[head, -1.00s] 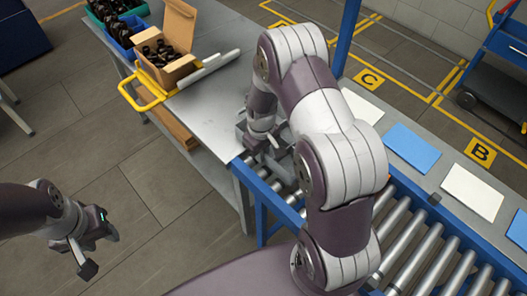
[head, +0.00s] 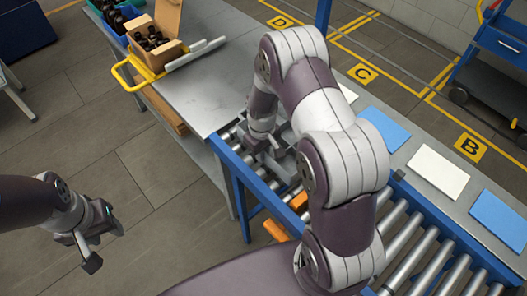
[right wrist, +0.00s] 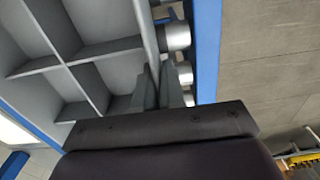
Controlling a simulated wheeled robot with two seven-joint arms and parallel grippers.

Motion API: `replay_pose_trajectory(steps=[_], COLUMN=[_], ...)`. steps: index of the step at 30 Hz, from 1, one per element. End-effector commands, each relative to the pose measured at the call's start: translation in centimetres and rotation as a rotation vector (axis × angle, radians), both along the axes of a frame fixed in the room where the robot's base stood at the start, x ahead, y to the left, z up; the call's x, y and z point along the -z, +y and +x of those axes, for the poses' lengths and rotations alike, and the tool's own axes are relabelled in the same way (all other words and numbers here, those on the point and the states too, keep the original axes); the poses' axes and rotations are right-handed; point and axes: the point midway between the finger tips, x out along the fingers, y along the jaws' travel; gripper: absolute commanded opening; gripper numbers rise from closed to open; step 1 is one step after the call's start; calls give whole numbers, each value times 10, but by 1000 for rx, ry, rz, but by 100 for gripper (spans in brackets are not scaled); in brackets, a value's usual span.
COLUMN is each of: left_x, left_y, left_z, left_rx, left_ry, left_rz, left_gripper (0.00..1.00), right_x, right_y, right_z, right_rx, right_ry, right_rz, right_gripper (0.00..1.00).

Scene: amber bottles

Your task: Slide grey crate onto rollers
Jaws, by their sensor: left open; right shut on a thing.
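The grey crate (right wrist: 85,50), with empty compartments, shows in the right wrist view. In the head view my right arm hides most of it; a bit of grey crate (head: 286,134) shows beside the arm, over the rollers. My right gripper (right wrist: 163,88) is shut on the crate's wall; in the head view it (head: 262,148) is partly covered by my arm. The rollers (head: 403,238) run in a blue-railed conveyor; some rollers also show past the crate wall in the wrist view (right wrist: 177,38). My left gripper (head: 106,246) is open and empty above the floor.
Blue and white cards (head: 438,171) lie on the ledge along the rollers. A blue cart (head: 500,50) stands at the back right.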

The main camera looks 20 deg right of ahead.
Motion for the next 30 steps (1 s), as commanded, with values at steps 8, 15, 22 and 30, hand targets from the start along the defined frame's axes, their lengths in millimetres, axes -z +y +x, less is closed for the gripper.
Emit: replay_pose_trajectory(steps=[8, 15, 22, 30], left_x=[0, 0, 0, 6], left_y=[0, 0, 0, 0], left_z=[0, 0, 0, 0], left_rx=[0, 0, 0, 0], left_ry=[0, 0, 0, 0], left_rz=[0, 0, 0, 0], left_gripper=[43, 43, 43, 43], right_x=[0, 0, -1, -40], right_y=[0, 0, 0, 0], right_z=[1, 1, 0, 2], right_rx=[0, 0, 0, 0], right_ry=[-1, -1, -1, -6], right_rz=[-1, 0, 0, 0], right_gripper=[0, 38, 38, 38])
